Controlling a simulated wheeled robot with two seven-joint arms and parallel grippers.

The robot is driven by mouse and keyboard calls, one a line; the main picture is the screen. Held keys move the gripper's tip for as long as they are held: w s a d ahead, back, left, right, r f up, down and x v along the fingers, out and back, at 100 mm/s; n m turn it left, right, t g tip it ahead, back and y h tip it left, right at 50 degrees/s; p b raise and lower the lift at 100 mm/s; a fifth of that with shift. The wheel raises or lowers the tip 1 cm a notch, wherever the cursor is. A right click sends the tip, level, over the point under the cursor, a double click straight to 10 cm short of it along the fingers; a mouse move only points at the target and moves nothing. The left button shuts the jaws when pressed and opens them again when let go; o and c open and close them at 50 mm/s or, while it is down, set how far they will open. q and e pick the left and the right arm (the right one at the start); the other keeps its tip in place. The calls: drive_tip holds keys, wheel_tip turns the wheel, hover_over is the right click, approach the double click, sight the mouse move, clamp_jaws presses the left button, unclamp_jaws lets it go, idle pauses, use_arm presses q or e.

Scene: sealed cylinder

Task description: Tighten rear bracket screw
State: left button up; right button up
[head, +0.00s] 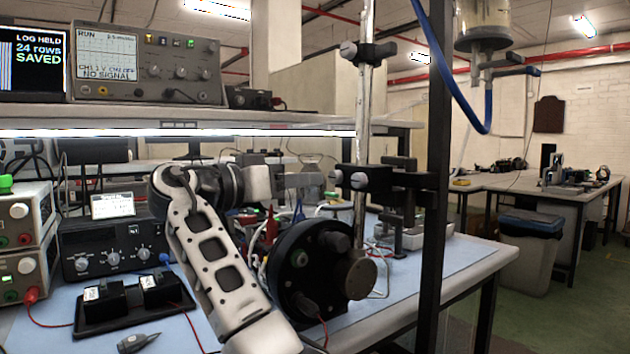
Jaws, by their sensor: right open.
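A bright vertical rod (362,120) stands at the bench's front part. A black bracket clamp (385,180) grips it at mid height, with small grey screw knobs on its left side (359,181). A higher clamp (367,53) has a similar knob. I cannot tell which knob is the rear bracket screw. A black round drum (300,255) with several knobs and a brown disc stands low beside the rod. My right gripper (318,182) points right, open, its fingertips just left of the bracket's knobs; contact is unclear. My left gripper is not in view.
An oscilloscope (150,62) sits on the lit shelf. Power supplies (22,235) and a black knobbed box (112,245) stand at left. A black tray (130,310) lies in front on the blue mat. A dark upright post (434,200) and blue hose (455,80) are right of the rod.

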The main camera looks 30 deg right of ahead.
drive_tip(key=a, duration=1.1)
drive_tip(key=shift+s+a, duration=0.2)
drive_tip(key=shift+s, duration=0.25)
